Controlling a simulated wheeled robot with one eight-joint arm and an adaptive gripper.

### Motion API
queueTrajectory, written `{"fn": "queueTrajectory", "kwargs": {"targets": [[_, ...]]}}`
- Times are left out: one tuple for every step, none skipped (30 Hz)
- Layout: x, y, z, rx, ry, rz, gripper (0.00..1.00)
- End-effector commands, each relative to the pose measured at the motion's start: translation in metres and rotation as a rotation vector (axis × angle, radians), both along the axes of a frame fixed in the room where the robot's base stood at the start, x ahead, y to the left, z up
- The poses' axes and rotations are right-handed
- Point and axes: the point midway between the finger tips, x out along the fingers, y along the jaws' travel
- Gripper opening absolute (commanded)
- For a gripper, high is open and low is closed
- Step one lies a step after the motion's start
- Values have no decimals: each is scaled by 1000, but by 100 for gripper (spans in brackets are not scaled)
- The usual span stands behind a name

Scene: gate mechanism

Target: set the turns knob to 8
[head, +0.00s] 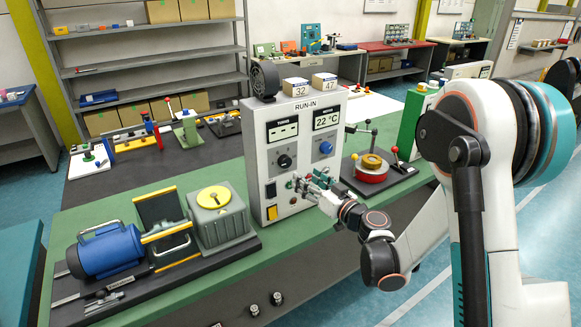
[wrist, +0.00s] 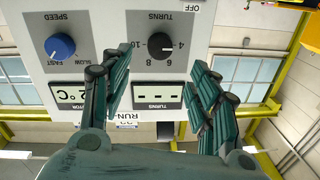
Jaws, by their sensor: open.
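The turns knob (head: 284,161) is a small dark dial on the front of the grey-white RUN-IN box (head: 306,112), below the TURNS display (head: 283,131). In the wrist view the panel is upside down. There the dark turns knob (wrist: 161,46) shows between my fingertips, with printed numbers around it; I cannot read its pointer surely. The TURNS display shows dashes in the wrist view (wrist: 157,95). My gripper (head: 308,186) is open, in front of the lower panel, below the knob in the head view. Its two green fingers (wrist: 159,60) are spread with nothing between them.
A blue speed knob (head: 326,148) sits right of the turns knob, under a 22 °C display (head: 327,119). An orange-yellow switch (head: 272,212) is low on the panel. A blue motor (head: 106,250) stands left, a red round fixture (head: 371,172) right on the green bench.

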Motion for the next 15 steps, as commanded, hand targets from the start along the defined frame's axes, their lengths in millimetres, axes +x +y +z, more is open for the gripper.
{"fn": "queueTrajectory", "kwargs": {"targets": [[9,8,-1,0,0,4,55],[13,12,-1,0,0,3,55],[20,16,-1,0,0,2,55],[25,20,-1,0,0,3,55],[29,24,-1,0,0,3,55],[35,29,-1,0,0,3,55],[40,32,-1,0,0,2,55],[44,35,-1,0,0,2,55],[50,40,-1,0,0,2,55],[53,43,-1,0,0,3,55],[57,45,-1,0,0,3,55],[62,48,-1,0,0,2,55],[64,50,-1,0,1,1,55],[67,52,-1,0,1,1,55],[70,55,0,0,1,1,55]]}}
